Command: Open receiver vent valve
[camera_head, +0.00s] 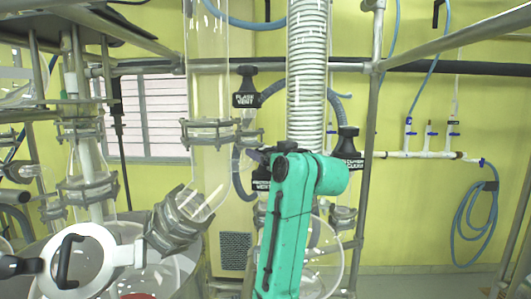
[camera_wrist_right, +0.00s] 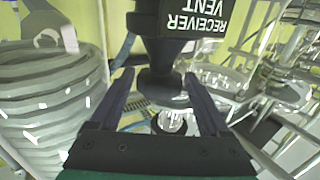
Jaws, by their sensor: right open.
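The receiver vent valve (camera_wrist_right: 168,55) is a black knob with a white-lettered label, which reads upside down in the right wrist view. In the head view, only part of the valve's label (camera_head: 262,185) shows beside my green right arm, which hides the rest. The right fingers are mostly hidden there, behind the wrist. My left gripper is not in view.
The flask vent valve (camera_head: 246,92) stands above and left, and another black labelled valve (camera_head: 347,146) stands to the right. A white ribbed hose (camera_head: 308,70) runs down just behind my arm. Glass columns (camera_head: 208,100) and metal frame posts (camera_head: 372,110) crowd the area.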

